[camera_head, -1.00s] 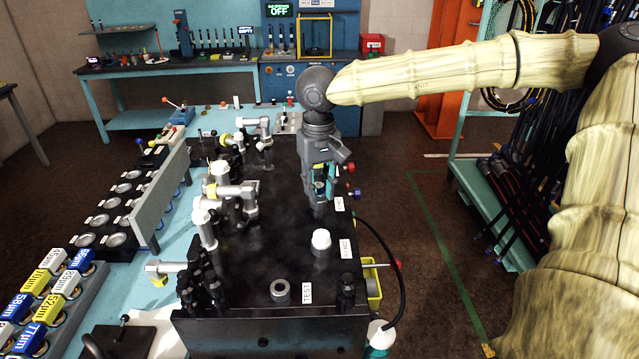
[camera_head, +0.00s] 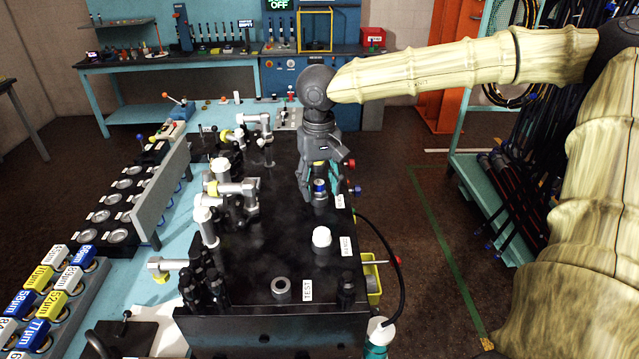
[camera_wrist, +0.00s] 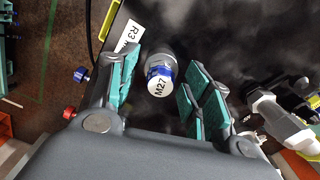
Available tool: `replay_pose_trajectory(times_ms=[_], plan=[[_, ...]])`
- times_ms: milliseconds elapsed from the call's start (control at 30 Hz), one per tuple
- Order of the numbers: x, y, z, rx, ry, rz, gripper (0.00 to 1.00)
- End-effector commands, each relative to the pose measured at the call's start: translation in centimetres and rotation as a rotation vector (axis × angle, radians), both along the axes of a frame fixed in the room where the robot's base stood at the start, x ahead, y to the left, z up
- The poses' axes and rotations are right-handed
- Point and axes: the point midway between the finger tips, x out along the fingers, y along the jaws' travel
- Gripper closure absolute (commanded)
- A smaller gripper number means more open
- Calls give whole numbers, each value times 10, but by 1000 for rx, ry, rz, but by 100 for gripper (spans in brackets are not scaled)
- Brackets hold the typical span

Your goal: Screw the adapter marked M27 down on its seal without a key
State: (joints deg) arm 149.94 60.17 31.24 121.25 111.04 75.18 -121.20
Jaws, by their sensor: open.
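The adapter marked M27 (camera_wrist: 160,84) shows in the wrist view as a short round piece with a white labelled top and a blue band. It sits at a grey metal port (camera_wrist: 156,59) beside a white label beginning "R3" (camera_wrist: 131,36). In the head view the adapter (camera_head: 319,187) stands at the far right part of the black block (camera_head: 275,240). My gripper (camera_wrist: 162,74) is open, with one teal-padded finger on each side of the adapter and a visible gap to both. In the head view my gripper (camera_head: 320,186) points down over it. The seal is hidden.
Grey and white elbow fittings (camera_head: 235,188) stand along the block's left side. A white-capped port (camera_head: 321,237) and a TEST port (camera_head: 281,287) lie nearer. A black hose (camera_head: 400,275) curves past the right edge, near red and blue knobs. The block's middle is clear.

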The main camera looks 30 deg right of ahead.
Motion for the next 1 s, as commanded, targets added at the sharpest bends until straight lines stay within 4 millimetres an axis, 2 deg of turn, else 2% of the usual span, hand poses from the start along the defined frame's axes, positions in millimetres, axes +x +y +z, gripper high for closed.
replay_pose_trajectory(times_ms=[167, 267, 700, 800, 1000], plan=[[0, 0, 4, 0, -1, 0, 51], [1, 0, 14, -1, -2, 0, 51], [1, -1, 90, 1, -2, 0, 51], [1, -1, 103, 2, -1, -1, 51], [1, -1, 117, 0, 1, 0, 51]])
